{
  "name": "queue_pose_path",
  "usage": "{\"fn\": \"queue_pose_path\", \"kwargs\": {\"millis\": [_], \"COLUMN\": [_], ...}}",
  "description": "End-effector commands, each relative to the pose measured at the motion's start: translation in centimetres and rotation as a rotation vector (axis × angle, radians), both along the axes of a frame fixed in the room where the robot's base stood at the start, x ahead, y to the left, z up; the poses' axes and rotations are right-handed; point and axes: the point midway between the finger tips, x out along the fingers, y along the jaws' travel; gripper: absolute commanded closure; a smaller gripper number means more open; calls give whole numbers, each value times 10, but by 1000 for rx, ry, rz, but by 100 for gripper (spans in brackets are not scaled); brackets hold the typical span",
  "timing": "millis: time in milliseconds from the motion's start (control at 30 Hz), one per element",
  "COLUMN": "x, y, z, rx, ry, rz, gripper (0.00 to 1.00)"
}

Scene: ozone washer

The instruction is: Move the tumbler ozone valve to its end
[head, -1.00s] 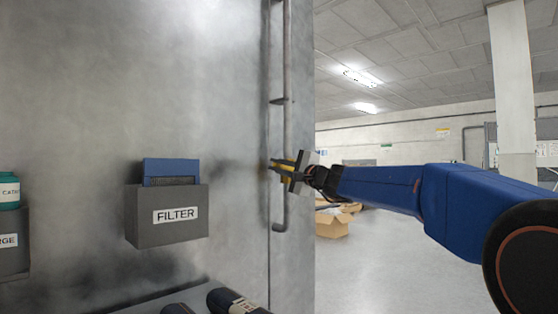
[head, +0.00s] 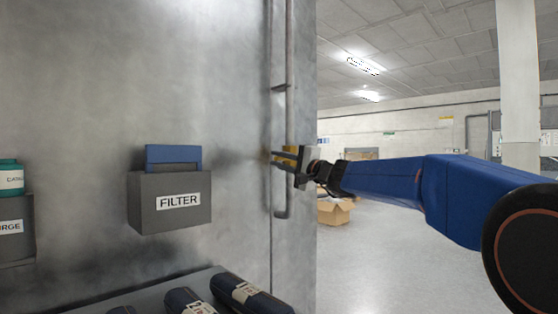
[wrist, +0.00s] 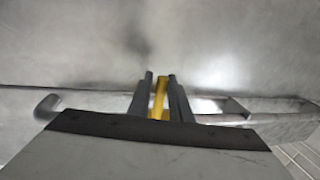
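A yellow bar-like part (wrist: 160,96), which may be the tumbler ozone valve's lever, lies between the two grey fingers of my gripper (wrist: 161,80) in the wrist view. In the head view a yellow patch (head: 289,149) shows at the vertical pipe, just behind and above the fingers. My gripper (head: 273,158) reaches left across the pipe, its two fingers slightly apart. Whether they press on the yellow part cannot be told. The rest of the valve is hidden or too small to make out.
A grey vertical pipe (head: 290,110) runs along the wall edge beside my gripper. A box labelled FILTER (head: 168,203) hangs on the wall to the left. Dark labelled cylinders (head: 250,296) lie below. A cardboard box (head: 335,211) stands on the open floor at right.

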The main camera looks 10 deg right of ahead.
Motion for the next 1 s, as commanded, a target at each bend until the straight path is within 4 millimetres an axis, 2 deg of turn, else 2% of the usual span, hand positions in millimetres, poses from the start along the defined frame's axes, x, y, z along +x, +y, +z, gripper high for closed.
{"fn": "queue_pose_path", "kwargs": {"millis": [467,667,1000], "x": [-6,-31,-85], "y": [-5,-24,-64], "z": [-1,-6,-20], "rx": [2,1,0], "ry": [0,0,-1], "rz": [-2,-4,-4], "gripper": [69,69,69]}}
